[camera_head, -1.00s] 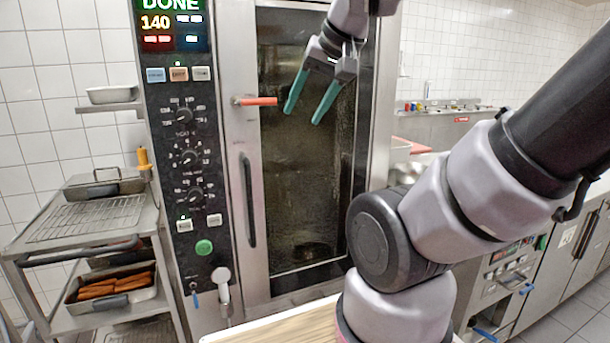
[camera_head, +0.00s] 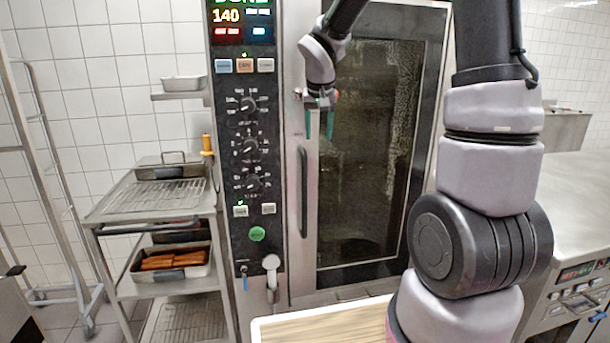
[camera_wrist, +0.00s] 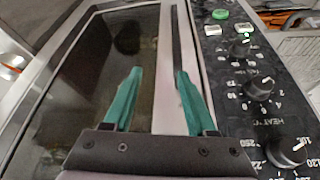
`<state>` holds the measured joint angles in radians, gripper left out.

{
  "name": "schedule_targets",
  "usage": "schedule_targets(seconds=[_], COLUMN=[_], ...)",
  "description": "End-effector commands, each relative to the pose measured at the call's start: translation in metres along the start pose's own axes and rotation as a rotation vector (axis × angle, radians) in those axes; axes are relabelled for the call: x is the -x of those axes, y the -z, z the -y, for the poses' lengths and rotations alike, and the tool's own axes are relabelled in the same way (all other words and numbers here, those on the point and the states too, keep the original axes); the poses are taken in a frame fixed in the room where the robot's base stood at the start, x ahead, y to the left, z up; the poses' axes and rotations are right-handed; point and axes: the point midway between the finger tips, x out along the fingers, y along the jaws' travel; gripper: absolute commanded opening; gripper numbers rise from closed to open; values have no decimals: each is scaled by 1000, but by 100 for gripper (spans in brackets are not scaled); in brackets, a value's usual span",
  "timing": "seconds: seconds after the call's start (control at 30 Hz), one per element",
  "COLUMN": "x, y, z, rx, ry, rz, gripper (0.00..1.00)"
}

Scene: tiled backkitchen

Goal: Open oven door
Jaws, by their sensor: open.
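The oven door (camera_head: 370,150) is a tall dark glass pane in a steel frame and looks closed. A long black vertical bar (camera_head: 303,190) runs down its left frame; it also shows in the wrist view (camera_wrist: 176,45). The red-tipped lever (camera_head: 336,94) high on that frame is mostly hidden behind my gripper (camera_head: 319,136). My gripper is open, green fingers pointing down, in front of the door's left edge just above the black bar. In the wrist view, the steel frame strip lies between the spread fingers (camera_wrist: 159,73). I cannot tell whether they touch anything.
The oven's control panel (camera_head: 247,150) with knobs stands left of the door. A steel trolley (camera_head: 160,215) with trays is further left. A wooden-topped board (camera_head: 330,325) lies below the door, and a steel counter (camera_head: 570,220) is at the right.

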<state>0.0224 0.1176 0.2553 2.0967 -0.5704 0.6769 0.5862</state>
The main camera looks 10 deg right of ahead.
Motion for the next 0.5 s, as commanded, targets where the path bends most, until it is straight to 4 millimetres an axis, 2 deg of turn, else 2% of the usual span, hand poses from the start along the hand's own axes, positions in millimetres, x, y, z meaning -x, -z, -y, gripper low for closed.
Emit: schedule_targets(seconds=[0.03,0.1,0.2,0.5], x=[-21,-42,-63,-93], y=[4,9,12,13], z=[10,21,33,41], rx=[12,26,35,42], ry=[0,5,11,16], rz=[15,21,28,33], gripper=[57,57,57,57])
